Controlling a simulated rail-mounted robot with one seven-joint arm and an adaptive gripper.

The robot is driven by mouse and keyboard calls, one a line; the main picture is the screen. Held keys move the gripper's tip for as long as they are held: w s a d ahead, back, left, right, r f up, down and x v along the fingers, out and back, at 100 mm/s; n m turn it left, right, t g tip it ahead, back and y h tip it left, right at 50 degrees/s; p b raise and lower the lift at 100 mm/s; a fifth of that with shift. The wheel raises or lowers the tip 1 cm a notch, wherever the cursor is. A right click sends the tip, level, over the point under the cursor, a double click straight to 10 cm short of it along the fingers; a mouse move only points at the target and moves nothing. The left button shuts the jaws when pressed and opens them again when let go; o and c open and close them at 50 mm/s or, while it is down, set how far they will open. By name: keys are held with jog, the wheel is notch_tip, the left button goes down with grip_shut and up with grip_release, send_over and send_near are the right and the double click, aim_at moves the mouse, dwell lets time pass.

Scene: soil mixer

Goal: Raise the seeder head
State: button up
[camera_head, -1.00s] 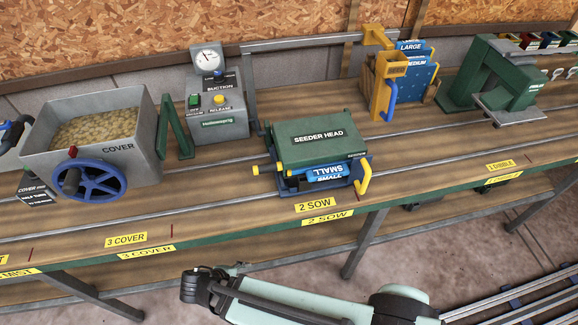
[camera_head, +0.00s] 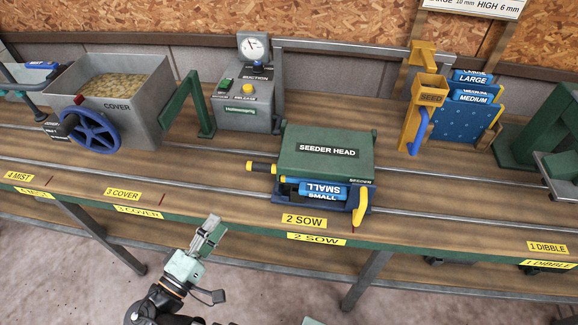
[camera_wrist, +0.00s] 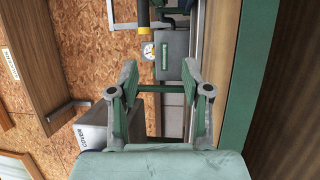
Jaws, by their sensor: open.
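The seeder head (camera_head: 325,150) is a green box labelled SEEDER HEAD, sitting low over a blue SMALL plate (camera_head: 318,190) at the 2 SOW station. A black bar with a yellow tip (camera_head: 252,167) sticks out from its left side, and a yellow handle (camera_head: 360,207) stands at its front right. My gripper (camera_head: 212,225) is in front of the bench edge, left of and apart from the seeder head. In the wrist view my gripper (camera_wrist: 160,78) has its fingers apart with nothing between them. A black and yellow bar (camera_wrist: 143,18) shows ahead at the top there.
The COVER bin (camera_head: 135,115) with a blue wheel is left, and a green frame (camera_head: 535,125) is right. The bench's green front edge (camera_head: 400,245) lies near my gripper.

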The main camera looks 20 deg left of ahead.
aim_at(260, 167)
jog(key=shift+m+t+h, duration=0.3)
jog(key=shift+m+h, duration=0.2)
jog(key=shift+h, duration=0.1)
jog(key=p+x, duration=0.1)
jog(key=x, duration=0.5)
jog(key=r+p+x, duration=0.1)
jog(key=x, duration=0.4)
jog(key=p+x, duration=0.1)
jog(key=x, duration=0.5)
jog(key=shift+w+d+r+p, duration=0.15)
jog(key=shift+d+r+p, duration=0.15)
jog(key=shift+d+r, duration=0.15)
grip_shut()
